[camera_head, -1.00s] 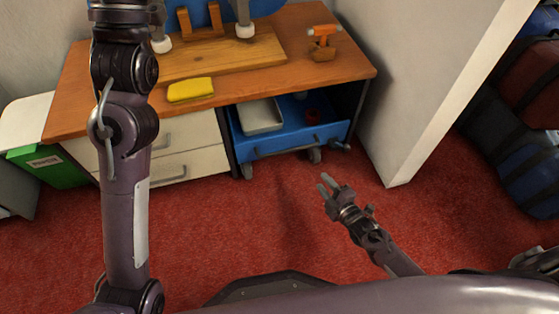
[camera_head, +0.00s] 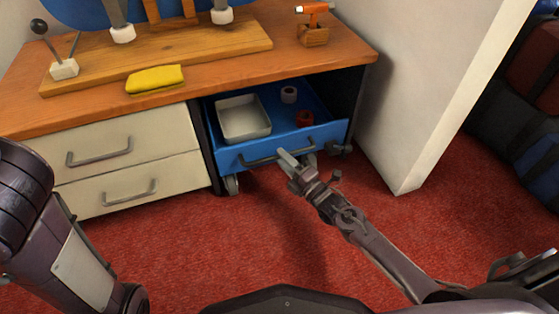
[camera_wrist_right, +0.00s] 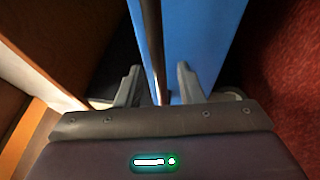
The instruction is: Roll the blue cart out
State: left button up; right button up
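The blue cart (camera_head: 325,136) stands on casters in the bay under the wooden bench, its front panel facing me. A grey bar handle (camera_head: 258,160) runs across that panel. My right gripper (camera_head: 288,158) is at the right part of the handle. In the right wrist view, the handle bar (camera_wrist_right: 152,45) passes between the two spread fingers (camera_wrist_right: 158,85), with a visible gap to each, beside the blue panel (camera_wrist_right: 190,40). My left arm shows at the lower left, but its gripper is out of view.
The cart carries a white tray (camera_head: 243,137), a grey roll (camera_head: 289,94) and a red roll (camera_head: 304,118). White drawers (camera_head: 130,165) are left of it, a white wall end (camera_head: 415,90) right. Red carpet (camera_head: 200,255) in front is clear.

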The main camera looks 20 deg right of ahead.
jog(key=shift+x, duration=1.05)
jog(key=shift+c, duration=0.4)
jog(key=shift+s, duration=0.1)
grip_shut()
